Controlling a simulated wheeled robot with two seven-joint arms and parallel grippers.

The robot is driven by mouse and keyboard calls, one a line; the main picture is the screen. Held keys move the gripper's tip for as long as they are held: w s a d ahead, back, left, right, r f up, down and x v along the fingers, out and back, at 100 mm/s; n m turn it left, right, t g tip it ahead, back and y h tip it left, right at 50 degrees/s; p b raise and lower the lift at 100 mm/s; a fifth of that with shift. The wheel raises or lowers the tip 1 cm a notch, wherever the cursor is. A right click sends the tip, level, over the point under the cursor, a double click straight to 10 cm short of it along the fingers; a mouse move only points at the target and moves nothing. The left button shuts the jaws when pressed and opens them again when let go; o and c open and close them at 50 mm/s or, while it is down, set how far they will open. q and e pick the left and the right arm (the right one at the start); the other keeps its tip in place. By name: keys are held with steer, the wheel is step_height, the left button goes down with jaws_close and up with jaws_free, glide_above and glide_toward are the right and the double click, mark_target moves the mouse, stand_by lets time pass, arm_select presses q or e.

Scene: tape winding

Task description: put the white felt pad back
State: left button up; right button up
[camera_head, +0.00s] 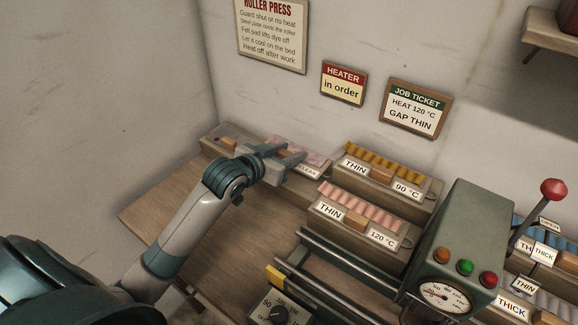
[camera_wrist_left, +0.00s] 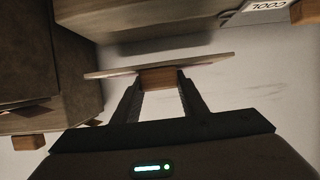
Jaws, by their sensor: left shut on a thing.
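My left gripper (camera_head: 281,153) is shut on a small wooden handle block, which also shows between the fingers in the left wrist view (camera_wrist_left: 158,79). A thin flat plate-like piece (camera_wrist_left: 210,60) is seen edge-on beyond that block and seems joined to it. In the head view a pale sheet with pinkish mottling (camera_head: 310,157) shows just beyond the fingers, by a back-row box; it looks like the white felt pad. The fingers partly hide it, and I cannot tell whether it touches the box. My right gripper is not in view.
A box with a wooden block (camera_head: 228,143) stands left of the gripper. Right are THIN boxes marked 90 °C (camera_head: 410,190) and 120 °C (camera_head: 382,240), then the press's green housing (camera_head: 462,235) and red-knobbed lever (camera_head: 553,189). The bench's left part (camera_head: 160,208) is bare.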

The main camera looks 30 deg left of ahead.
arm_select(q)
steer(key=shift+f, duration=0.4)
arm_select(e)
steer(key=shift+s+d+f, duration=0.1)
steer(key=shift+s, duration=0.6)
arm_select(q)
steer(key=shift+f, duration=0.2)
step_height(320, 180, down, 3)
steer(key=shift+f, duration=0.55)
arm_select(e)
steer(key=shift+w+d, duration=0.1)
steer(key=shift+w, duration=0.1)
arm_select(q)
steer(key=shift+f, duration=0.5)
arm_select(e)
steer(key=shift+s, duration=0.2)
arm_select(q)
steer(key=o, duration=1.2)
